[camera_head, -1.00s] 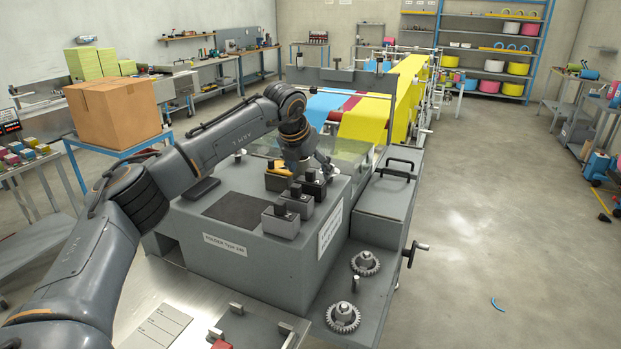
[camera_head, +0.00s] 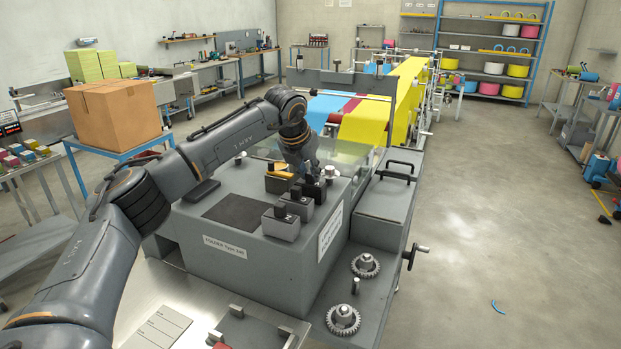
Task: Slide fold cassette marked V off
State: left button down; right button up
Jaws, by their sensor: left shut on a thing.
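A grey folder machine (camera_head: 225,265) carries a row of small grey cassettes with black knobs on its top. The front cassette (camera_head: 281,224) and the middle cassette (camera_head: 299,205) stand free. My left gripper (camera_head: 312,182) reaches down onto the rear cassette (camera_head: 316,196) of this row and is shut on it at its knob, which the fingers partly hide. Another block with an orange top (camera_head: 279,172) sits just left of the gripper. No letter V is legible on any cassette at this size. My right gripper is out of view.
A clear guard (camera_head: 345,150) stands behind the cassettes, with blue, red and yellow cloth webs (camera_head: 375,123) beyond. A grey box with a black handle (camera_head: 385,196) is on the right. A dark flat pad (camera_head: 235,211) lies left of the row.

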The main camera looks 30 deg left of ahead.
pick_arm(q)
jog(key=shift+r, duration=0.2)
jog(key=shift+r+p, duration=2.85)
jog(key=shift+r, duration=1.15)
